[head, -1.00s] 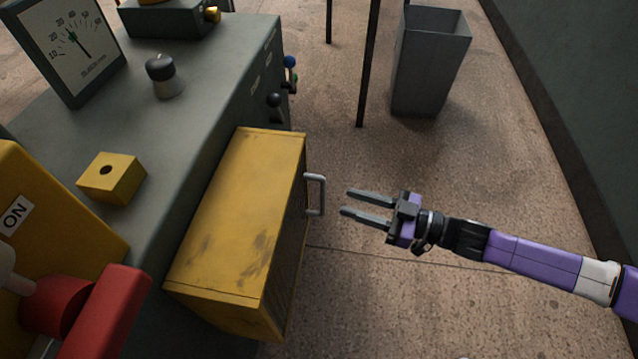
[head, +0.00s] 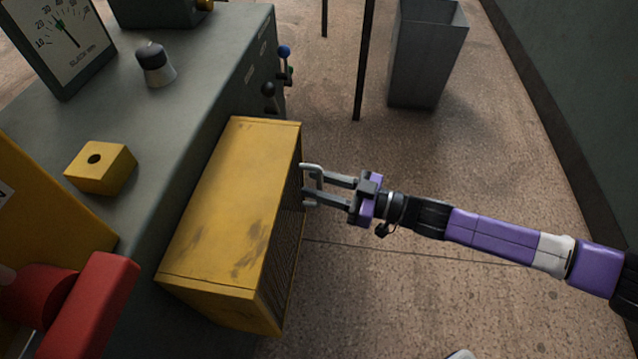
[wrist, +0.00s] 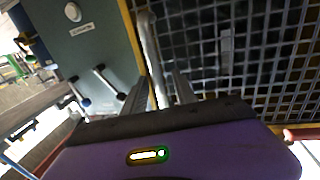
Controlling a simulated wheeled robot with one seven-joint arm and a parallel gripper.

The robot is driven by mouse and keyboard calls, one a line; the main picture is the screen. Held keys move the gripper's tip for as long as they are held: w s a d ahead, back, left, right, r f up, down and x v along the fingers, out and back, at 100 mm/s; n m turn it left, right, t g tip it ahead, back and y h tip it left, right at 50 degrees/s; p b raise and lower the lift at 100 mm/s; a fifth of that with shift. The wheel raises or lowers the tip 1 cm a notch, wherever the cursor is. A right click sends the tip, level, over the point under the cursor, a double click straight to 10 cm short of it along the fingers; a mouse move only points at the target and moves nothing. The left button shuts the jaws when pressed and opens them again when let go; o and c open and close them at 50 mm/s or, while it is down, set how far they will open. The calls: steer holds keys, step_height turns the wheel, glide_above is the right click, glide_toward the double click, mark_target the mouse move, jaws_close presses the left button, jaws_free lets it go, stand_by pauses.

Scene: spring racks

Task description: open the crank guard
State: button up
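The crank guard (head: 235,205) is a worn yellow box with a dark mesh front, attached to the side of the grey cabinet. It looks closed. Its mesh (wrist: 275,60) fills the right of the wrist view. A pale upright handle (head: 318,172) stands out from its front, and the handle also shows in the wrist view (wrist: 148,45). My gripper (head: 312,184) is at the handle. Its two fingers are apart, and in the wrist view the handle bar runs between them. I cannot tell whether either finger touches it.
The grey cabinet (head: 190,85) carries a dial gauge (head: 60,45), a knob (head: 155,65) and a small yellow block (head: 100,168). Levers (head: 284,65) stick out of its side. A red handle (head: 90,305) is at lower left. A grey bin (head: 425,60) stands behind; the floor on the right is clear.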

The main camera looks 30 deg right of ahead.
jaws_close()
stand_by(1.3)
